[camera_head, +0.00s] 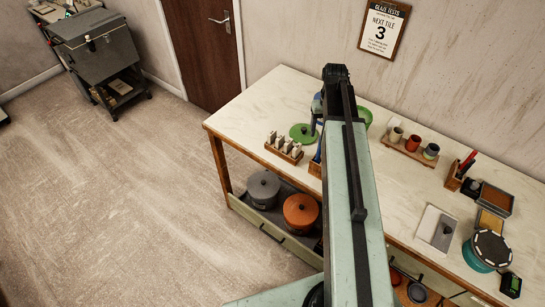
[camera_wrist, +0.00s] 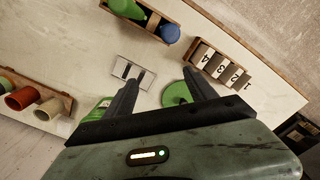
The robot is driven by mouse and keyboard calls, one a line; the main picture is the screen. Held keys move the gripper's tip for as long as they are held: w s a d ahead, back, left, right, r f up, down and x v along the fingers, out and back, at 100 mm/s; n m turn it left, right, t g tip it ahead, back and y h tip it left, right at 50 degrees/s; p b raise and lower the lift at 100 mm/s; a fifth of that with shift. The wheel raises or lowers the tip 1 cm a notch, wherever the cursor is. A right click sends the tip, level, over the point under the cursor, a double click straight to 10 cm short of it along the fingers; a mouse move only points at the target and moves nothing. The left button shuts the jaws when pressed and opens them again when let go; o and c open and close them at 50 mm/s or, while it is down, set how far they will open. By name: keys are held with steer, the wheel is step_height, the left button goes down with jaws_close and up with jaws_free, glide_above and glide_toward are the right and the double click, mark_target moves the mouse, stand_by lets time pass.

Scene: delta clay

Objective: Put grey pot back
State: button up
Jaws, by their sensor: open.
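The grey pot (camera_head: 263,186), with its lid on, stands in the open drawer or low tray (camera_head: 246,214) below the worktable's front edge, left of an orange lidded pot (camera_head: 300,210). It does not show in the wrist view. My gripper (camera_wrist: 163,72) is open over the tabletop, with nothing between its fingers. A round green lid (camera_wrist: 176,94) lies close to the right finger, and a green object (camera_wrist: 102,107) shows partly beside the left finger. A small pale rectangular piece with dark bars (camera_wrist: 132,72) lies near the left fingertip. In the head view my arm hides most of the gripper.
On the worktable (camera_head: 250,115), a wooden rack of numbered tiles (camera_head: 284,149) stands near the front edge. A board with several cups (camera_head: 410,147) is at the back. A teal banding wheel (camera_head: 487,252) and tools crowd the right end. The table's left end is clear.

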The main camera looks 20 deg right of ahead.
steer(key=s+a+n, duration=0.1)
steer(key=s+a, duration=0.2)
steer(key=a, duration=0.9)
steer(key=s+a+n, duration=0.1)
steer(key=s+a, duration=0.3)
steer(key=a, duration=0.8)
steer(key=shift+a, duration=0.25)
steer(key=shift+w, duration=0.1)
